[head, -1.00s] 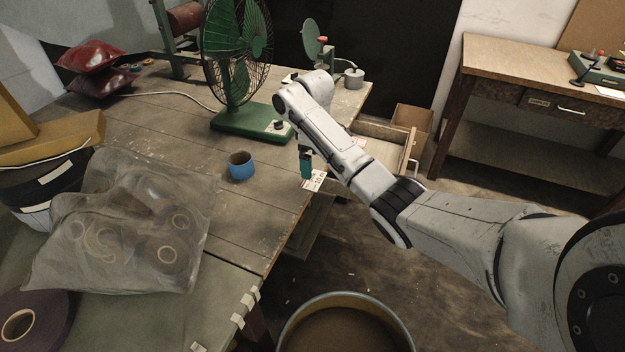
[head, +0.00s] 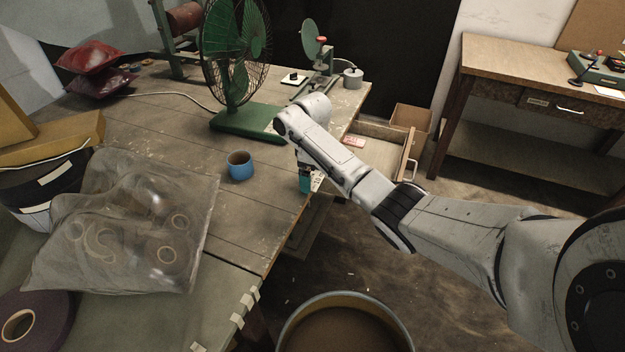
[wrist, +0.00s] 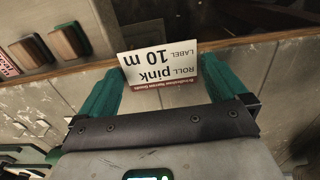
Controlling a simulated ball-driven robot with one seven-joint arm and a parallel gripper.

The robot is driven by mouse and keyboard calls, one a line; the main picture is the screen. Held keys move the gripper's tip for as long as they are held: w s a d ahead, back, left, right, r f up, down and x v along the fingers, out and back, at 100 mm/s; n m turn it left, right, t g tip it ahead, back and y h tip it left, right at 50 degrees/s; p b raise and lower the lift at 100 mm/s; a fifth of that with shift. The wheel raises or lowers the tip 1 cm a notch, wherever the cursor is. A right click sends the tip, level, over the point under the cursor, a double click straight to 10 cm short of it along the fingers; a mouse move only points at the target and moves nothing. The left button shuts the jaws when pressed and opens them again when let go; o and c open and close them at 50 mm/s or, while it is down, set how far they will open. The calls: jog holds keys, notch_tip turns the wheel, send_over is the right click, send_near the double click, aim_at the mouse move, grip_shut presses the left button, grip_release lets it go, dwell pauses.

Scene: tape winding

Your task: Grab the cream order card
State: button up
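The cream order card (wrist: 159,66) shows upside down in the wrist view, with "ROLL pink, LABEL 10 m" printed above a dark red strip. In the head view a small part of the card (head: 317,183) shows beside my gripper, at the table's right edge. My gripper (head: 305,187) points down there with its teal fingers low. In the wrist view my gripper (wrist: 160,85) is open. One finger is at each side of the card, with a gap on the right. I cannot tell how deep the card sits between them.
A blue cup (head: 240,167) stands left of my gripper. A green fan (head: 240,115) stands behind it. An open drawer (head: 385,150) juts from the table's right side. A bin (head: 345,318) stands on the floor in front. A clear bag of rolls (head: 125,225) lies at left.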

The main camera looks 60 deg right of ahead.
jog(key=c, duration=0.7)
jog(key=shift+o, duration=0.2)
